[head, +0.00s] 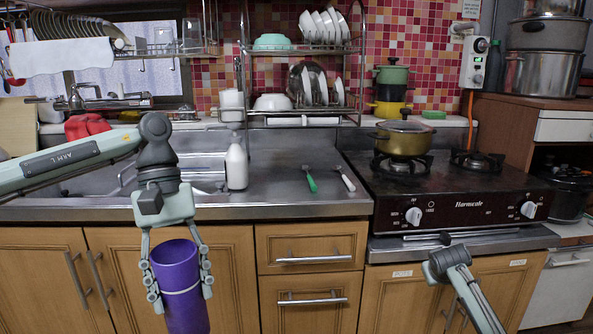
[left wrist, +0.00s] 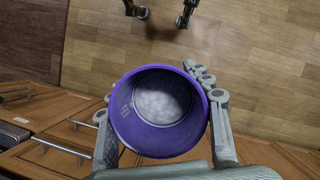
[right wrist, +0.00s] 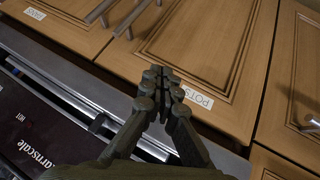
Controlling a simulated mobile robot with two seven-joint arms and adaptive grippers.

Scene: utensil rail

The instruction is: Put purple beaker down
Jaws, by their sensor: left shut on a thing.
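The purple beaker (head: 180,275) is upright in front of the lower cabinets, left of centre in the head view. My left gripper (head: 183,296) is shut on its sides, with one finger on each side. The left wrist view looks down into the beaker (left wrist: 122,128), with a pale grey inside bottom; open floor shows beyond it. My right gripper (right wrist: 160,76) is shut with nothing between its fingers, in front of the stove's edge and cabinet doors.
The steel counter (head: 270,200) holds a white bottle (head: 237,166), a green-handled utensil (head: 310,180) and a white-handled one (head: 345,180). The stove (head: 450,190) with a brass pot (head: 403,140) stands right. Dishes fill the rack (head: 305,50). Counter front is partly clear.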

